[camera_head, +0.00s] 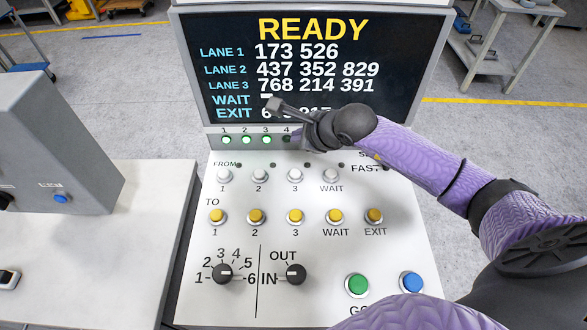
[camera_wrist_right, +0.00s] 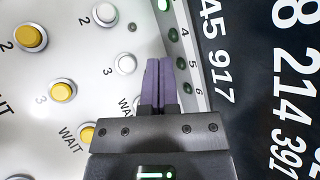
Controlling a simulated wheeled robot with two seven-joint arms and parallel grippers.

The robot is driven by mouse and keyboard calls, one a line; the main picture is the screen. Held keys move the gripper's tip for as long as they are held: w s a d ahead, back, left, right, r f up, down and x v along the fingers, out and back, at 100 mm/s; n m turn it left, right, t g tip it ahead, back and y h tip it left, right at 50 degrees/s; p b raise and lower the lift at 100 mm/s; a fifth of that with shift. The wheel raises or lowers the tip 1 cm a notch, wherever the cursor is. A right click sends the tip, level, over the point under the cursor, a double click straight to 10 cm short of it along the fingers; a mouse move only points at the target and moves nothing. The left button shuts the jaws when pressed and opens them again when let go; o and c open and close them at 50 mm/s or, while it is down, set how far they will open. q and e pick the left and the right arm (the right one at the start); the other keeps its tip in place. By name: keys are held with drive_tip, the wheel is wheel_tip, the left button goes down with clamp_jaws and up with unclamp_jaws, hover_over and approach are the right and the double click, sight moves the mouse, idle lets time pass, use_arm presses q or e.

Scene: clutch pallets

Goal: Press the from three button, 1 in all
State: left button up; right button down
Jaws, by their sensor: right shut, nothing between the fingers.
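The from three button (camera_head: 296,175) is a white round button in the FROM row of the sloped panel, above the label 3. It also shows in the right wrist view (camera_wrist_right: 125,64), left of the fingertips and uncovered. My right gripper (camera_head: 299,141) is above the FROM row, near the lamp strip; its wrist hides much of it in the head view. In the right wrist view its purple fingers (camera_wrist_right: 160,64) are together and empty, apart from the button. My left gripper is not in view.
Neighbouring white buttons are from two (camera_head: 260,175) and from WAIT (camera_head: 331,175). Yellow TO buttons (camera_head: 295,216) sit below. Two knobs (camera_head: 222,273), a green button (camera_head: 357,285) and a blue button (camera_head: 411,282) are lower. The display (camera_head: 300,60) reading READY rises behind.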

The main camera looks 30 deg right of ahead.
sight(298, 174)
wheel_tip(298, 174, down, 9)
drive_tip(key=b, duration=0.7)
drive_tip(key=shift+r, duration=0.1)
idle(0.4)
idle(0.3)
idle(0.8)
